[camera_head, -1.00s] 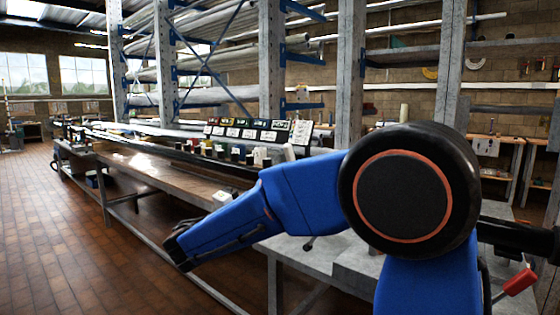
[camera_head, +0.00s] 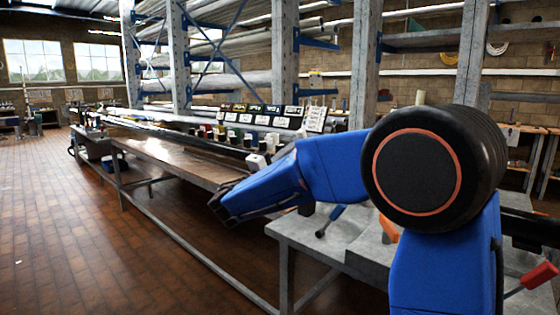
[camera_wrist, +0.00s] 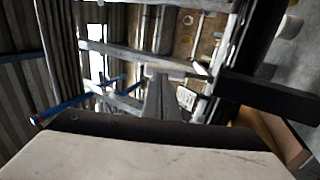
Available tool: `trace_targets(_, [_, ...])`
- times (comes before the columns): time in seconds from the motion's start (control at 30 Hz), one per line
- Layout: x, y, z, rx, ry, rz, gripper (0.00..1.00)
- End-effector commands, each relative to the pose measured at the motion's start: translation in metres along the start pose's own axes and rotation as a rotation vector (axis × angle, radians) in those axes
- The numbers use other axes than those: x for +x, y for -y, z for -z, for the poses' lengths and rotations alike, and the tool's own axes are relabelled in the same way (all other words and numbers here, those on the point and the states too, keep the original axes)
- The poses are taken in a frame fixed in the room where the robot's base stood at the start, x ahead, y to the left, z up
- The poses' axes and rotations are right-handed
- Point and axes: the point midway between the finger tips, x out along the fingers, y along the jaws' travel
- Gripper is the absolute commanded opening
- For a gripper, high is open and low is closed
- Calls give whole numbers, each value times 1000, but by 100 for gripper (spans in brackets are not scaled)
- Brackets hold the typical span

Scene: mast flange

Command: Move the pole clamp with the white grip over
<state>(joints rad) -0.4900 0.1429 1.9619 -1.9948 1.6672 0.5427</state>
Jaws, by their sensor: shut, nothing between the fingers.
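Several small pole clamps with coloured grips (camera_head: 236,136) stand in a row along the long bench in the head view. A pale white block (camera_head: 256,161) shows at the near end of that row, just above my arm. I cannot tell whether it is the clamp with the white grip. My gripper (camera_head: 222,208) is the dark end of my blue arm, shut and empty, beside the front edge of the bench and apart from the clamps. In the wrist view a broad pale surface with a dark edge fills the bottom; I cannot tell what it is.
The long bench (camera_head: 180,160) runs away to the left. A grey metal table (camera_head: 305,232) with a blue-handled tool (camera_head: 331,219) stands close under my arm. Label cards (camera_head: 262,120) stand behind the clamps. Racks of tubes rise behind.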

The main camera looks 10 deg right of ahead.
Motion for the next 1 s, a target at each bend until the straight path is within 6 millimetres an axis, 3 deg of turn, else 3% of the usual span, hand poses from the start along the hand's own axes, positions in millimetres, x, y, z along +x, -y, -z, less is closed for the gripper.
trace_targets(0.2, [20,0,0,0,0,-1,0])
trace_targets(0.67, [24,0,0,0,-1,3,0])
trace_targets(1.0, [47,-9,-1,3,4,207,0])
